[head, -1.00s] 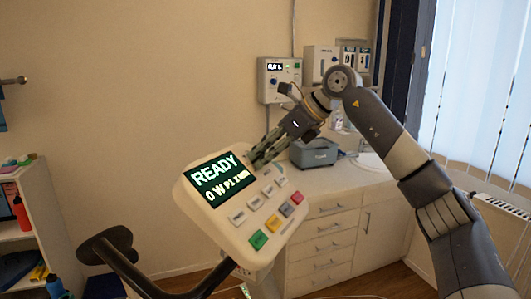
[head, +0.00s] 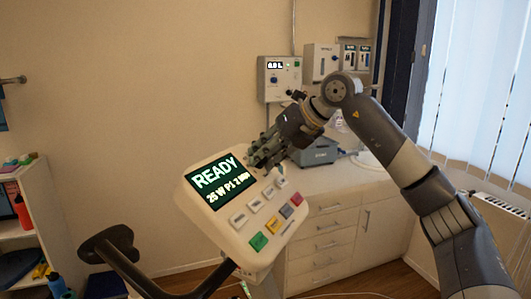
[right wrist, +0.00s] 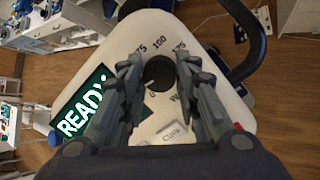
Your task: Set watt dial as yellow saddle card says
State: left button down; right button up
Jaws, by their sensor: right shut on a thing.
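The console (head: 205,232) of the exercise bike is a white tilted panel in the middle of the head view. Its dark display (head: 218,181) reads READY, with a line below that appears to read 25 W P1 and a blurred ending. My right gripper (head: 262,160) is at the console's upper right edge. In the right wrist view its fingers (right wrist: 160,78) are on both sides of the round black watt dial (right wrist: 158,70), shut on it. Printed numbers, including 100, show around the dial. In the head view my gripper hides the dial. The yellow saddle card is not visible.
Grey and coloured keys (head: 257,242) lie below the display. A black handlebar (head: 118,240) stands at lower left. Behind are a drawer cabinet (head: 325,240), a grey box (head: 315,152) on the counter and wall units (head: 279,79). A shelf (head: 40,200) is at left.

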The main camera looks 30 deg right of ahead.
jog(key=m, duration=0.4)
jog(key=shift+m+h+p, duration=0.3)
jog(key=shift+p, duration=0.1)
jog(key=shift+m, duration=1.5)
jog(key=o, duration=1.1)
jog(key=shift+c, duration=0.2)
jog(key=v, duration=1.2)
jog(key=shift+a, duration=0.25)
